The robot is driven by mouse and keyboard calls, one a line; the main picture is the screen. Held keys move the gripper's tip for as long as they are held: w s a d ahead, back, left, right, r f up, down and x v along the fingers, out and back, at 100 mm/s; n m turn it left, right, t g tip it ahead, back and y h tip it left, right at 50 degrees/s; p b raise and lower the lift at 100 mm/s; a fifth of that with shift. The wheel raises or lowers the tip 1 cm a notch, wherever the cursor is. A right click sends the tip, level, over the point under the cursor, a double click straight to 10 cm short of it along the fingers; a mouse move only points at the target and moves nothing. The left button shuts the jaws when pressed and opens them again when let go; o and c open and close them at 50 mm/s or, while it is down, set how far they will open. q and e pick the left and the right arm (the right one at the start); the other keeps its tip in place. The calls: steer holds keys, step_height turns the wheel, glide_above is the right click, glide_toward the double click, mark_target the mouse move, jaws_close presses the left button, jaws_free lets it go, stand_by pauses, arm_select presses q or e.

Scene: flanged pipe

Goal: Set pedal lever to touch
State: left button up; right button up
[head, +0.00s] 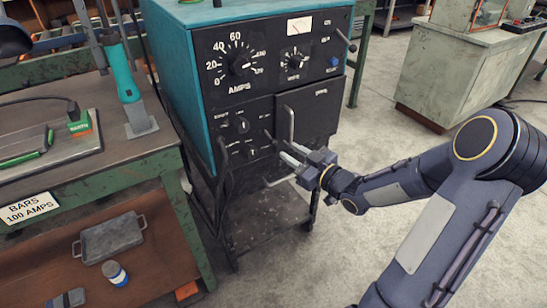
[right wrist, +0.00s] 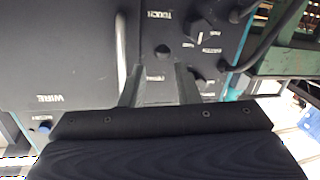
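The teal and black welding machine (head: 190,90) stands at the centre. Its pedal lever, a small dark toggle (head: 268,134), sits on the lower front panel left of the door. In the right wrist view, seen upside down, the lever (right wrist: 162,50) lies between the word TOUCH and a second, blurred label. My right gripper (head: 287,157) is in front of this panel. Its two fingers (right wrist: 158,75) are apart, with nothing seen between them, and point at the lever area. Whether they touch the lever I cannot tell. My left gripper is not in view.
A metal door handle (head: 290,123) stands out close to my right gripper. Several knobs (head: 242,125) lie left of the lever. A green workbench (head: 100,170) with tools is at the left. Floor (head: 385,130) is open at the right, before a grey cabinet (head: 460,80).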

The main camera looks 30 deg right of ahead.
mark_target(276, 143)
steer(key=x, duration=0.7)
steer(key=shift+w+a+b, duration=0.2)
steer(key=shift+w+b, duration=0.15)
steer(key=shift+b, duration=0.05)
steer(key=shift+c, duration=0.3)
